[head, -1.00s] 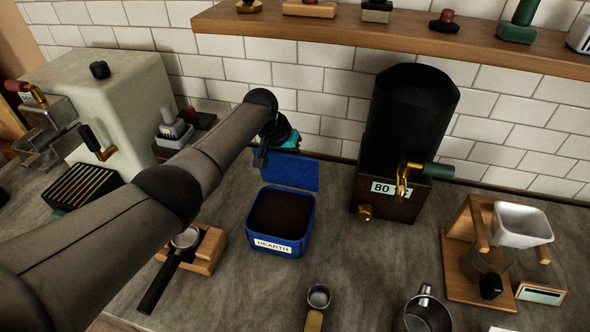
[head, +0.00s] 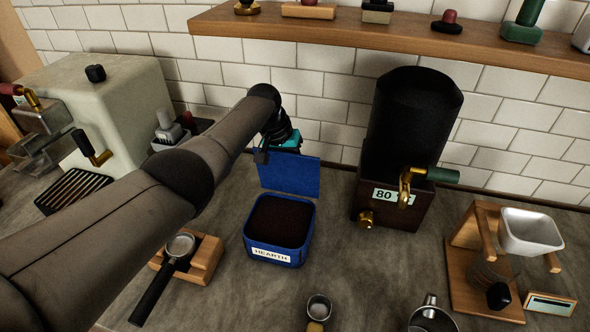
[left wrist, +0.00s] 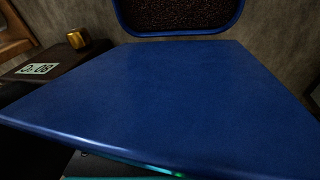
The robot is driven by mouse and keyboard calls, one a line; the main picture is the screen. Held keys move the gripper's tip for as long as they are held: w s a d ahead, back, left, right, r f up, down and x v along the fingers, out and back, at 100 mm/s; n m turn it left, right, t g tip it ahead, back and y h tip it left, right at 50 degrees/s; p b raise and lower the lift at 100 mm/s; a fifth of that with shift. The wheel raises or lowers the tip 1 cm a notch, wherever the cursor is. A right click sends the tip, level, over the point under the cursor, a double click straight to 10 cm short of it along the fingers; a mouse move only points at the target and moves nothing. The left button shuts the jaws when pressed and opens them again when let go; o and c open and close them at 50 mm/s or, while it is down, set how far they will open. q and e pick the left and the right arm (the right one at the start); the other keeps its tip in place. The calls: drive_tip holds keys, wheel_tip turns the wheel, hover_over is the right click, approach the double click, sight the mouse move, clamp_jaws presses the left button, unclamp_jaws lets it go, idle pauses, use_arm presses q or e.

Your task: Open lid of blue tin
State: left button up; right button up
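The blue tin (head: 279,252) labelled HEARTH stands on the counter, filled with dark grounds. Its blue lid (head: 289,179) stands raised at the tin's back edge, wide open. In the left wrist view the lid (left wrist: 165,95) fills the middle, with the tin's rim (left wrist: 180,35) beyond it. My left gripper (head: 287,144), with teal parts, is at the lid's far upper edge. Its fingers are mostly hidden, so I cannot tell whether they are open, shut or touching the lid. My right gripper is not in view.
A dark dispenser (head: 411,130) with a green-handled tap stands right of the tin. A portafilter (head: 165,272) on a wooden rest lies to the left. A small metal cup (head: 319,307) is in front. A wooden shelf (head: 400,38) runs above.

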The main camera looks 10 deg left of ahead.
use_arm(q)
drive_tip(key=o, duration=0.4)
drive_tip(key=shift+a+r, duration=0.15)
drive_tip(key=shift+r, duration=0.3)
drive_tip(key=p+v, duration=0.2)
drive_tip(key=v, duration=1.2)
drive_tip(key=shift+s+r, duration=0.1)
drive_tip(key=shift+r, duration=0.05)
